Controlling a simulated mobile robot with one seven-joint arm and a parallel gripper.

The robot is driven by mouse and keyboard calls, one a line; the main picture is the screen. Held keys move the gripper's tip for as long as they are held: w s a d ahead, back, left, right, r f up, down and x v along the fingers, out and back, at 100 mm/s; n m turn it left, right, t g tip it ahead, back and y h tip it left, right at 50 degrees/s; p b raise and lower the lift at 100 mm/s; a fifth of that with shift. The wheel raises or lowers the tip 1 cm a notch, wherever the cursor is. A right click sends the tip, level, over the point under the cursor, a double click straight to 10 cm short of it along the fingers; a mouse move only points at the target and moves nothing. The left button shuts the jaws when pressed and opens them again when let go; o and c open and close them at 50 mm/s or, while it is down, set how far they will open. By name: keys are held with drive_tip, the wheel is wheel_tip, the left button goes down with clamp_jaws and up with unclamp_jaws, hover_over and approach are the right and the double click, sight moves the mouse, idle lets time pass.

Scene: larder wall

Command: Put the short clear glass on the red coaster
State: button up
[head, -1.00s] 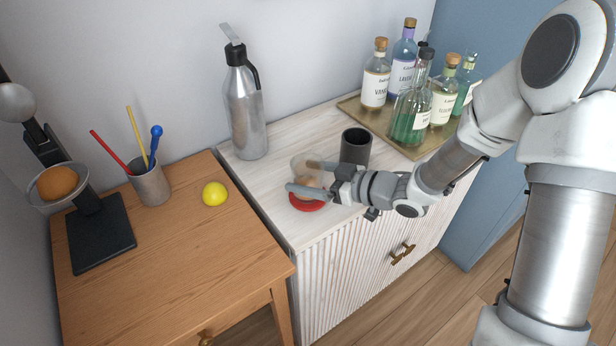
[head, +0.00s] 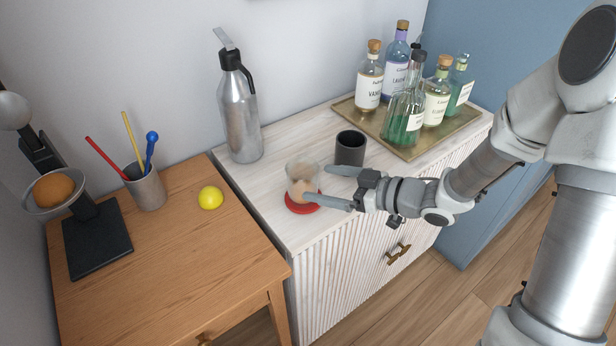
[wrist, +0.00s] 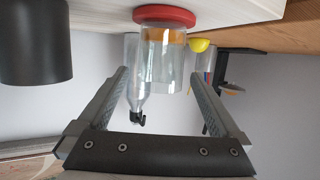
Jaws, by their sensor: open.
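The short clear glass (head: 302,172) stands upright on the red coaster (head: 303,208), near the front left corner of the pale cabinet top. The near finger hides part of both in the head view. In the wrist view, which is upside down, the glass (wrist: 163,62) rests with its base on the coaster (wrist: 165,14). My gripper (head: 316,183) is open and empty, just to the right of the glass. In the wrist view its fingertips (wrist: 159,75) are spread wider than the glass, with a visible gap on each side.
A dark cup (head: 350,148) stands close behind the gripper's far finger. A steel bottle (head: 240,115) is at the back left. A brass tray (head: 440,143) with several bottles is at the back right. The wooden table (head: 175,270) at left bears a yellow ball (head: 210,197).

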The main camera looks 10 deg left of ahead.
drive_tip(key=w+d+r+m+t+h, duration=0.1)
drive_tip(key=d+r+m+t+h, duration=0.15)
drive_tip(key=d+r+h, duration=0.4)
drive_tip(key=w+d+r+m+t+h, duration=0.1)
drive_tip(key=d+r+m+t+h, duration=0.15)
drive_tip(key=d, duration=0.65)
drive_tip(key=w+d+r+m+t+h, duration=0.1)
drive_tip(key=d+r+m+t+h, duration=0.15)
drive_tip(key=d+r+h, duration=0.35)
drive_tip(key=s+r+m+g+y, duration=0.1)
drive_tip(key=s+m+g, duration=0.5)
drive_tip(key=s, duration=1.4)
drive_tip(key=shift+s+m+p, duration=0.35)
drive_tip(key=shift+m, duration=0.1)
